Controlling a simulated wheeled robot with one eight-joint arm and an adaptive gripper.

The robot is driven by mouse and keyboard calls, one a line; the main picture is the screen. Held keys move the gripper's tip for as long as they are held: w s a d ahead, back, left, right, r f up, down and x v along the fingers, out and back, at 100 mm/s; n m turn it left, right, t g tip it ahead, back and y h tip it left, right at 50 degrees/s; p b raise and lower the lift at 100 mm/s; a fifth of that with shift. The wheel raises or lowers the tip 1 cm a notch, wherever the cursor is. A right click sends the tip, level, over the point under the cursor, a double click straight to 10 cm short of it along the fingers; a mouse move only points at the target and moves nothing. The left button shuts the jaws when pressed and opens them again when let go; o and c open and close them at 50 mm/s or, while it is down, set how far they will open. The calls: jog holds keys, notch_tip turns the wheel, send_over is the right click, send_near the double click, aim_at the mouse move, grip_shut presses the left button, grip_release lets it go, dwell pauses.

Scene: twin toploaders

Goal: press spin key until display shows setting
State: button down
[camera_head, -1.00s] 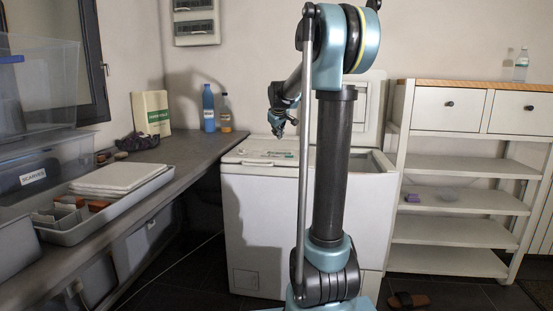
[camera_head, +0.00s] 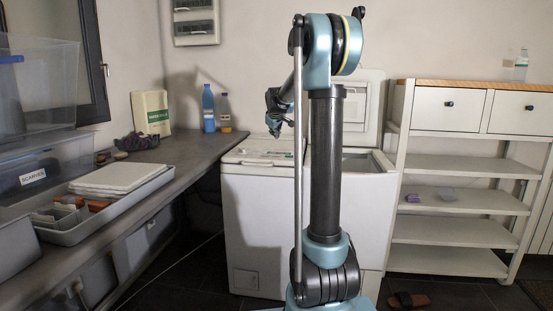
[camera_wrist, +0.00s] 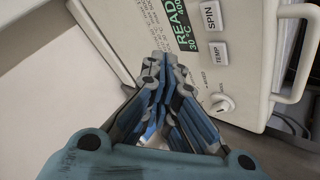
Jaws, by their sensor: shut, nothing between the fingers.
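The white top-loading washer (camera_head: 258,225) stands ahead, with its control panel (camera_head: 262,152) along the top left. In the wrist view the panel carries the SPIN key (camera_wrist: 211,15), the TEMP key (camera_wrist: 218,53) below it and a round knob (camera_wrist: 222,103). The green-on-dark display (camera_wrist: 185,28) reads READY and 30 °C, with a number like 400 cut by the frame's top edge. My gripper (camera_wrist: 160,60) is shut and empty, left of the keys and apart from the SPIN key in the picture. In the head view my gripper (camera_head: 276,130) hangs above the panel.
A raised white lid (camera_head: 360,105) and an opening lie behind my arm. The grey counter (camera_head: 185,150) at left holds bottles (camera_head: 208,108), a carton (camera_head: 151,112) and a tray (camera_head: 75,235). White shelves (camera_head: 455,165) stand at right. A sandal (camera_head: 409,299) lies on the floor.

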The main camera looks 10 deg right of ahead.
aim_at(275, 155)
jog(key=shift+f, duration=3.4)
jog(key=shift+s+f, duration=0.1)
jog(key=shift+f, duration=0.6)
jog(key=shift+r, duration=0.8)
jog(key=shift+r, duration=0.15)
jog(key=shift+r, duration=2.35)
